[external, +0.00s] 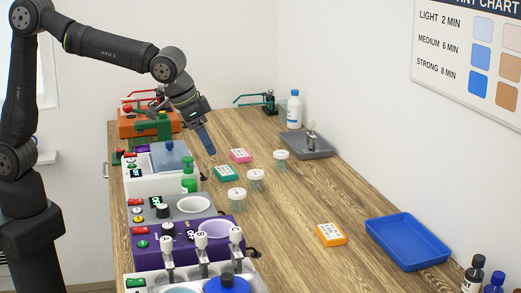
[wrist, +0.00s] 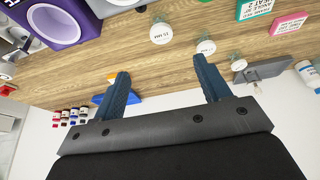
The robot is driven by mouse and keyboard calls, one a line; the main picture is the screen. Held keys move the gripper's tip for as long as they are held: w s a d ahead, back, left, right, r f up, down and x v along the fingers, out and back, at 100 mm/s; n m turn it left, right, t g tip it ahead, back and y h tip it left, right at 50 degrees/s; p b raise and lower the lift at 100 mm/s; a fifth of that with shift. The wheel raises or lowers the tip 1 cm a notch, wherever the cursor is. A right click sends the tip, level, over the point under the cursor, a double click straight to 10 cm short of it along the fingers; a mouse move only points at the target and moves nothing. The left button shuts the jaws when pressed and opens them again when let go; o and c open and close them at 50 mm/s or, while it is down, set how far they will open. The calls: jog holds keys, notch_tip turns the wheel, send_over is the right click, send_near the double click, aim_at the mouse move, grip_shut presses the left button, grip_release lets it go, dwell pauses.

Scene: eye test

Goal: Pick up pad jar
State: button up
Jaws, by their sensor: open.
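Three small clear jars with white lids stand in a slanting row on the wooden bench: a near jar (external: 237,194), a middle jar (external: 256,175) and a far jar (external: 281,155). I cannot tell which is the pad jar. In the wrist view one lid (wrist: 161,34) seems to read 15 MM; a second lid (wrist: 206,47) and a third lid (wrist: 239,65) are too small to read. My gripper (external: 211,151) is open and empty, above the bench left of the jars, apart from them. Its two blue fingers (wrist: 161,66) are spread in the wrist view.
A green box (external: 226,173) and a pink box (external: 239,155) lie left of the jars. A grey tray (external: 318,151) and white bottle (external: 294,110) stand behind. An orange box (external: 331,234) and blue tray (external: 440,258) are at right. Machines, one purple (external: 207,232), line the left edge.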

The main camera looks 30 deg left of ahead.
notch_tip(320, 180, up, 5)
jog(key=w+a+f+n+g+h, duration=0.1)
jog(key=w+a+n+g+h, duration=0.2)
jog(key=w+n+g, duration=0.45)
jog(key=w+a+n+g+h, duration=0.25)
jog(key=w+n+g, duration=0.25)
jog(key=w+n, duration=0.5)
send_near(237, 196)
jog(key=shift+s+d+f+n+t, duration=0.15)
jog(key=shift+s+d+f+t, duration=0.15)
jog(key=shift+f, duration=0.3)
jog(key=shift+s+d+f+n+t, duration=0.1)
jog(key=shift+s+d+f, duration=0.1)
jog(key=shift+d+f, duration=0.3)
jog(key=shift+f+x, duration=0.15)
jog(key=shift+x, duration=1.35)
jog(key=shift+f+x, duration=0.2)
jog(key=shift+x, duration=1.35)
jog(key=shift+w+a, duration=0.1)
jog(key=shift+a, duration=0.15)
jog(key=c, duration=1)
